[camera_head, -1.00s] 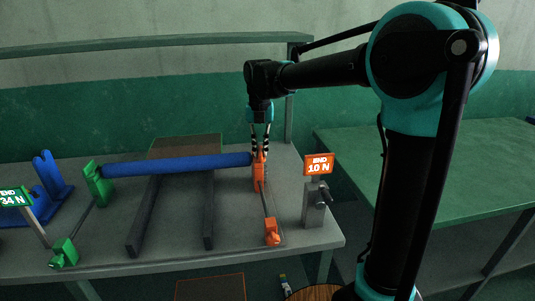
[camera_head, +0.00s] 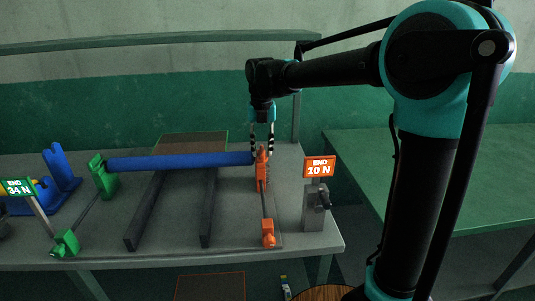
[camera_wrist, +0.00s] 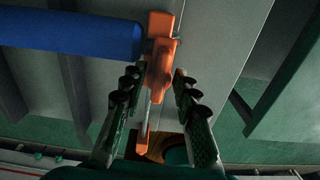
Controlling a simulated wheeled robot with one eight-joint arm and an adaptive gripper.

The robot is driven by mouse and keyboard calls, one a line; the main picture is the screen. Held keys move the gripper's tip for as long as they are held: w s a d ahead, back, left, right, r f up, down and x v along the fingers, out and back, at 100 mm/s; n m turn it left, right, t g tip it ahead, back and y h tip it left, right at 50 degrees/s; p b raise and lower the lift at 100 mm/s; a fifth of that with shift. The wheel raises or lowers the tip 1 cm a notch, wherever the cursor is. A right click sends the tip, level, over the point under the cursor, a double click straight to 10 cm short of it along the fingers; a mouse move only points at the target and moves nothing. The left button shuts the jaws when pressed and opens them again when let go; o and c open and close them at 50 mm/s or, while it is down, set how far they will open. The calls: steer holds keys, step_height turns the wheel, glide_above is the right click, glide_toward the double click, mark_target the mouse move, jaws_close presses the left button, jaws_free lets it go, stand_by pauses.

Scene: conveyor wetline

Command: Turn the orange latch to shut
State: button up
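The orange latch (camera_head: 262,172) stands upright at the right end of the blue roller (camera_head: 180,162). In the wrist view, the latch (camera_wrist: 160,65) sits against the end of the blue roller (camera_wrist: 75,32). My gripper (camera_head: 262,142) points down over the latch. In the wrist view, my gripper (camera_wrist: 155,85) is open, with one finger on each side of the latch and a visible gap on both sides. A thin rod runs from the latch to a lower orange block (camera_head: 268,233). Whether the latch is shut cannot be told.
An orange "END 10 N" sign (camera_head: 319,167) stands on a grey post (camera_head: 313,214) with a dark knob, right of the latch. A green bracket (camera_head: 103,176) carries the roller's left end. A green sign (camera_head: 17,187) and blue stand (camera_head: 60,168) are farther left. A green table (camera_head: 450,170) is at right.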

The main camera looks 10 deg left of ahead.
steer(key=shift+r, duration=3.55)
